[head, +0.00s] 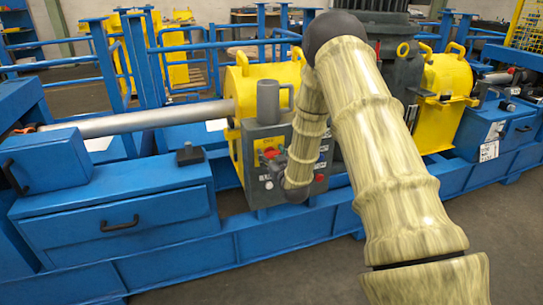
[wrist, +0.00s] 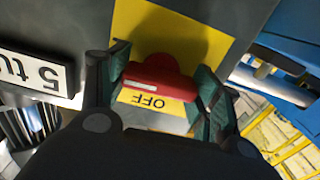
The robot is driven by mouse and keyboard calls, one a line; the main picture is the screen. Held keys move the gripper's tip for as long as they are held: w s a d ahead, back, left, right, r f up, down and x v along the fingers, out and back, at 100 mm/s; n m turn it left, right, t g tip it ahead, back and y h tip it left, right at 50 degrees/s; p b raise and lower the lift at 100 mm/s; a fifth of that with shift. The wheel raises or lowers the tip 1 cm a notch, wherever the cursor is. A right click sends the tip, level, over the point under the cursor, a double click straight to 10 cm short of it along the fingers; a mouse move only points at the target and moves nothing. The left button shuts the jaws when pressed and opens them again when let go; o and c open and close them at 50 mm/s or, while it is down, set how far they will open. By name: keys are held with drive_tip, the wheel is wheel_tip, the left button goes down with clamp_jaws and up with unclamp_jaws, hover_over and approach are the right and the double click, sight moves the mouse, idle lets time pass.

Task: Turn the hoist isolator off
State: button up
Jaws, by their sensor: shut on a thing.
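The isolator's red handle (wrist: 158,74) is in the middle of the wrist view, in front of a yellow plate (wrist: 140,22) on a grey panel. The handle lies roughly crosswise in the picture, with a pale strip on its lower left face. The word OFF (wrist: 150,101) shows upside down just below it. My gripper (wrist: 163,72) is shut on the handle, one dark green finger on each side. In the head view the grey control box (head: 262,136) is partly behind my arm, and the fingers' grip cannot be made out there.
A grey mug-shaped part (head: 268,102) stands on the box. Yellow guards (head: 240,85), a silver shaft (head: 140,119) and blue frame beams (head: 180,250) surround it. Open floor lies in front.

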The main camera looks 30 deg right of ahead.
drive_tip(key=n, duration=0.4)
drive_tip(key=shift+f+n, duration=0.1)
drive_tip(key=shift+n, duration=0.2)
drive_tip(key=n, duration=0.4)
drive_tip(key=n+b, duration=0.1)
drive_tip(key=n, duration=0.3)
drive_tip(key=shift+a+f, duration=0.1)
drive_tip(key=shift+n+b, duration=0.65)
drive_tip(key=shift+n, duration=1.65)
drive_tip(key=o, duration=1)
